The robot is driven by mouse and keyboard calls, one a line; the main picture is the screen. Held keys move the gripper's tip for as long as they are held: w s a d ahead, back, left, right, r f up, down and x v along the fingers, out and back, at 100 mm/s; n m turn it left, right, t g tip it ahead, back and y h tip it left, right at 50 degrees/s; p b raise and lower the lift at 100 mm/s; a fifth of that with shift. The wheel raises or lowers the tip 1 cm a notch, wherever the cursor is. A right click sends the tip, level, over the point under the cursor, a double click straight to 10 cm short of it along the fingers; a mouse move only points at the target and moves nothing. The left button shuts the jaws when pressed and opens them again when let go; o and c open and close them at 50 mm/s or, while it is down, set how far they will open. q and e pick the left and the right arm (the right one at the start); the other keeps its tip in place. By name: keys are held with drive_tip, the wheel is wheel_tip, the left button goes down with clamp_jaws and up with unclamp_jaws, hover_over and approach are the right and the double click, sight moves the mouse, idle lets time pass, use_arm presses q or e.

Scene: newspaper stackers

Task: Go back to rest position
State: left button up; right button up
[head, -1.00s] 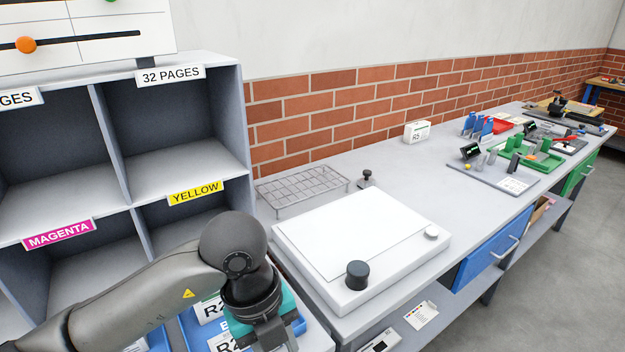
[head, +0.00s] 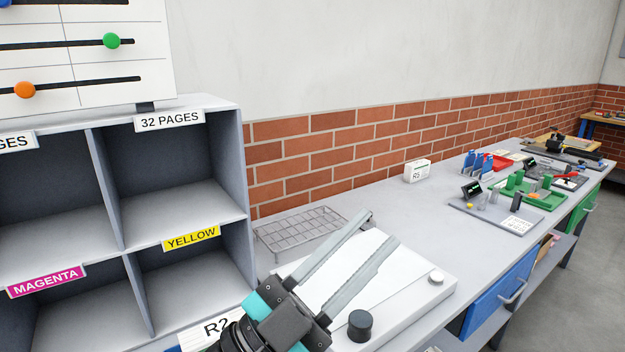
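My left gripper (head: 345,262) is in the lower middle of the head view, over the white flat device (head: 405,298) on the bench. Its two long grey fingers are spread apart and point up and to the right, with nothing between them. Its body has teal parts and hides part of the device and the bench's near left end. My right gripper does not show.
A grey shelf (head: 120,250) with empty compartments stands at left, labelled 32 PAGES, MAGENTA and YELLOW. A wire rack (head: 300,232), a white R5 box (head: 417,171) and a tool board (head: 497,212) lie on the bench (head: 385,215). Open bench shows between them.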

use_arm(q)
drive_tip(key=w+a+f+n+t+y, duration=0.4)
drive_tip(key=a+n+y, duration=0.2)
drive_tip(key=n+y, duration=0.25)
drive_tip(key=w+a+f+n+t+y, duration=0.4)
drive_tip(key=a+n+y, duration=0.3)
drive_tip(key=y, duration=0.2)
drive_tip(key=s+a+f+n+g+y, duration=0.1)
drive_tip(key=a+f+n+g+y, duration=0.15)
drive_tip(key=f, duration=0.45)
drive_tip(key=s+a+f+n+g+y, duration=0.1)
drive_tip(key=s+a+f+g+y, duration=0.1)
drive_tip(key=a+f+g, duration=0.3)
drive_tip(key=s+f+g, duration=1)
drive_tip(key=s+f, duration=0.8)
drive_tip(key=s, duration=0.1)
wheel_tip(320, 180, down, 23)
drive_tip(key=s+b, duration=0.1)
drive_tip(key=b, duration=0.2)
drive_tip(key=s+a+f+m+g+b, duration=0.1)
drive_tip(key=s+a+f+g+b, duration=0.1)
drive_tip(key=s+f, duration=1.3)
drive_tip(key=shift+a+f+h, duration=0.3)
drive_tip(key=shift+a+f, duration=0.2)
drive_tip(key=shift+f, duration=0.35)
